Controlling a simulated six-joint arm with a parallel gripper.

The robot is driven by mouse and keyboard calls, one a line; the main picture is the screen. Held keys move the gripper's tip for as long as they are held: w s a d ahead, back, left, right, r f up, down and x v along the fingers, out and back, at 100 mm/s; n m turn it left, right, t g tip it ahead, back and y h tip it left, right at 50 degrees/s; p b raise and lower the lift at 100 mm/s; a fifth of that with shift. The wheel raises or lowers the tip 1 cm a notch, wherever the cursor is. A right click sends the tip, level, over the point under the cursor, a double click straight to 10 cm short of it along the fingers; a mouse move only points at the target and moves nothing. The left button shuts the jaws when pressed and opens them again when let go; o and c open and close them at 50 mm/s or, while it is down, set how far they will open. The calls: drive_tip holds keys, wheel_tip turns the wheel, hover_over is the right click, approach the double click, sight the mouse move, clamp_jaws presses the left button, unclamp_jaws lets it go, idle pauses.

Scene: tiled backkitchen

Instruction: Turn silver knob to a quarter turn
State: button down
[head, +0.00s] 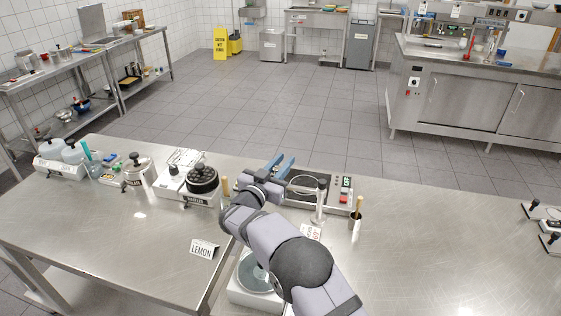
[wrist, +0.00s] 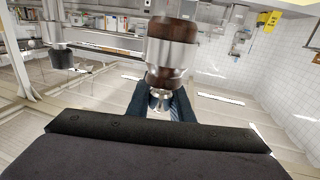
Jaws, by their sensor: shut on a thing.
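My gripper (head: 281,165), with blue fingers, is over the back edge of the steel table, beside a flat device (head: 325,182) with a small panel. In the wrist view its fingers (wrist: 161,104) are close together, shut on a silver and brown cylindrical thing (wrist: 172,52) that rises in front of them. I cannot tell whether this is the silver knob, or how far it is turned. In the head view my gripper and wrist hide the left part of the device, and no silver knob shows clearly.
A black round-topped device (head: 202,180) stands left of my arm. A thin upright stand (head: 320,200) and a cup with a wooden handle (head: 355,217) stand to its right. A LEMON sign (head: 203,249) is at the front. The table's right part is largely clear.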

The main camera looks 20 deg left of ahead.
drive_tip(key=m+h, duration=0.1)
drive_tip(key=g+h+b, duration=0.1)
drive_tip(key=shift+s+d+f+m+h, duration=0.1)
drive_tip(key=shift+d+m+h, duration=0.15)
drive_tip(key=shift+m+h, duration=0.15)
drive_tip(key=shift+d+m+h, duration=0.15)
drive_tip(key=shift+m+h, duration=0.25)
drive_tip(key=shift+h, duration=0.1)
drive_tip(key=c, duration=1.6)
unclamp_jaws()
drive_tip(key=shift+o, duration=0.2)
drive_tip(key=shift+s, duration=0.1)
drive_tip(key=b+v, duration=0.3)
drive_tip(key=v, duration=0.4)
drive_tip(key=shift+r, duration=0.25)
